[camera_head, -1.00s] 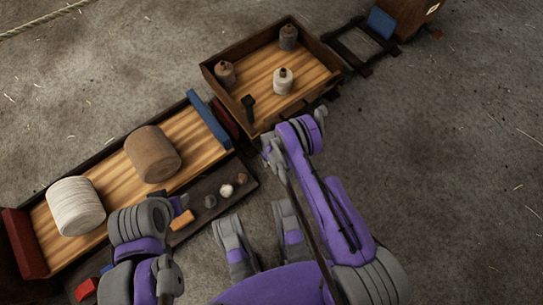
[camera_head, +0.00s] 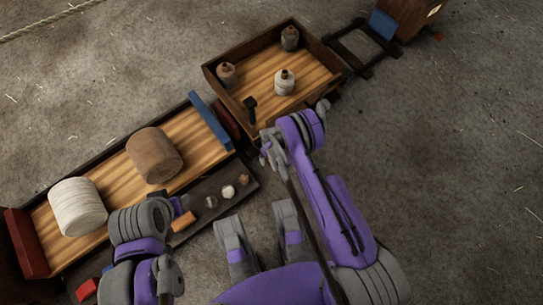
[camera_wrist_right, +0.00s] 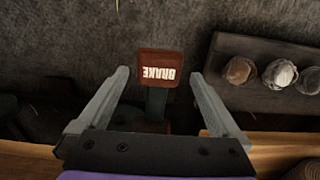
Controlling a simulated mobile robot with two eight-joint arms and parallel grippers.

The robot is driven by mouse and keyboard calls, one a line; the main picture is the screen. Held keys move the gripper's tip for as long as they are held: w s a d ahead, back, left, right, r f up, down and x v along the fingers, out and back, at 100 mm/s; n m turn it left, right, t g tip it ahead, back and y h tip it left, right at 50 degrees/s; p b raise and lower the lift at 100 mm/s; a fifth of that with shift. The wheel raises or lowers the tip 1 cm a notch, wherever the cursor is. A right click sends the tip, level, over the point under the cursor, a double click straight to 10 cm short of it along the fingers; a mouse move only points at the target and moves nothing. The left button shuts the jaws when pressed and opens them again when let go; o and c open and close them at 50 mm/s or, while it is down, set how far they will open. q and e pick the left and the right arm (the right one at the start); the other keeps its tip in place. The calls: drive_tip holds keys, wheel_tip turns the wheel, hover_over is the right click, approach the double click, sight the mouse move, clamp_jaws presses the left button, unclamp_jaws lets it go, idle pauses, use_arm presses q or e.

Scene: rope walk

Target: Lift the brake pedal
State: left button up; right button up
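The brake pedal (camera_wrist_right: 160,68) is a red-brown block with white "BRAKE" lettering, upside down in the right wrist view, on a dark stem. The open fingers of my right gripper (camera_wrist_right: 160,80) lie on either side of it, with a gap visible at each side. In the head view my right gripper (camera_head: 271,150) is beside the near corner of the wooden tray cart, and I cannot make out the pedal there. My left gripper (camera_head: 178,205) is near the low side shelf; its fingers are not clear.
A wooden tray cart (camera_head: 218,79) holds three bottle-like spools. A longer cart (camera_head: 112,187) carries a white roll (camera_head: 77,206) and a brown roll (camera_head: 154,155). A dark side shelf (camera_head: 215,185) holds small balls.

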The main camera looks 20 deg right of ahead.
wheel_tip(320, 180, up, 11)
drive_tip(key=p, duration=0.2)
drive_tip(key=shift+p, duration=0.3)
idle(0.8)
